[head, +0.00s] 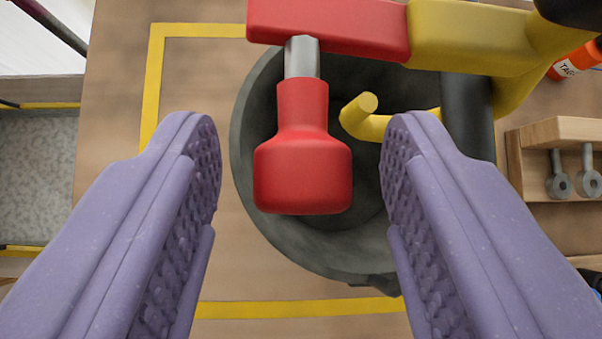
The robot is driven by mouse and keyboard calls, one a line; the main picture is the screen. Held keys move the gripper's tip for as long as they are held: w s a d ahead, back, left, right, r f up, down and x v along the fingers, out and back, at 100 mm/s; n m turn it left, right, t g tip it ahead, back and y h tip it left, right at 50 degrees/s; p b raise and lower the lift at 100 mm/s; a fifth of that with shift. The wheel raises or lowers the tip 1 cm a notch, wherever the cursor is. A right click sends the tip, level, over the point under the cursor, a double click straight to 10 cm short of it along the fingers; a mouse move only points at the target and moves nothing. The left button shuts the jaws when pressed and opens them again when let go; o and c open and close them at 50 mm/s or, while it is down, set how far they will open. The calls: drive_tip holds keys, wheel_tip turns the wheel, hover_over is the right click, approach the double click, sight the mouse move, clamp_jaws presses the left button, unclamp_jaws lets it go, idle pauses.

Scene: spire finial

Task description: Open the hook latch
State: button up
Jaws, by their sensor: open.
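In the head view, a red handle (303,155) with a wide rounded end hangs from a short grey metal pin (302,57) under a red bar (325,25). The bar meets a yellow arm (470,38) on its right. A yellow hook (368,122) with a blunt upturned end shows just right of the red handle, partly hidden by my right finger. My gripper (300,160) is open, with one purple ridged finger on each side of the red handle. Gaps show between the handle and both fingers, so I see no contact.
A dark grey round base (262,232) lies behind the handle, on a wooden surface (110,110) marked with yellow tape (152,90). A wooden rack (540,185) with grey metal tools stands at right. An orange bottle (577,63) is at upper right. A dark post (467,112) rises beneath the yellow arm.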

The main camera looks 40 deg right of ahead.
sight(301, 199)
drive_tip(key=p+v, duration=0.3)
drive_tip(key=v, duration=0.2)
drive_tip(key=shift+s+r, duration=0.1)
drive_tip(key=shift+r, duration=0.25)
drive_tip(key=shift+s+r+p, duration=0.2)
drive_tip(key=shift+s+p, duration=0.25)
drive_tip(key=shift+s, duration=0.05)
